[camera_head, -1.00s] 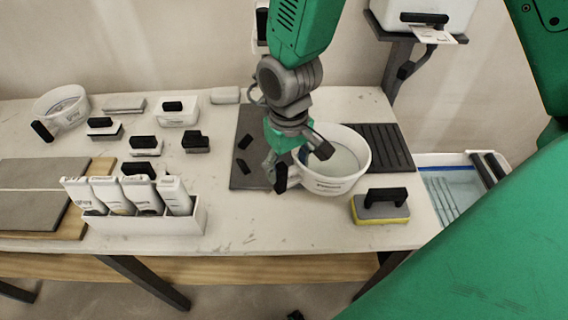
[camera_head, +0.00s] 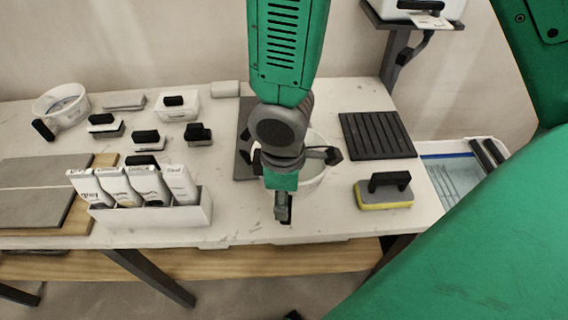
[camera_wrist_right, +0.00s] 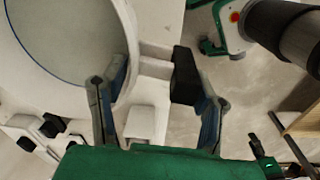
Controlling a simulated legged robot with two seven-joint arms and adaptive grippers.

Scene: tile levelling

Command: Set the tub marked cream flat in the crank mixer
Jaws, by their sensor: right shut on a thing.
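The white tub (camera_head: 316,182) stands out behind my right gripper (camera_head: 283,208) in the head view, partly hidden by it. Its marking is not readable now. In the right wrist view the tub (camera_wrist_right: 65,40) fills the upper left, with a blue line inside. Its handle with a black end (camera_wrist_right: 185,78) lies between the fingers of my right gripper (camera_wrist_right: 158,98), which is shut on it. A dark grey plate (camera_head: 242,165), apparently the crank mixer's base, lies left of the tub. My arm hides most of the mixer. My left gripper is not in view.
A ribbed black mat (camera_head: 376,135) and a yellow-edged sponge float (camera_head: 384,192) lie to the right. A white rack (camera_head: 150,222) with several tubes stands front left. Another tub (camera_head: 60,103) and several small tools are at the back left. A water tray (camera_head: 455,170) is beyond the right edge.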

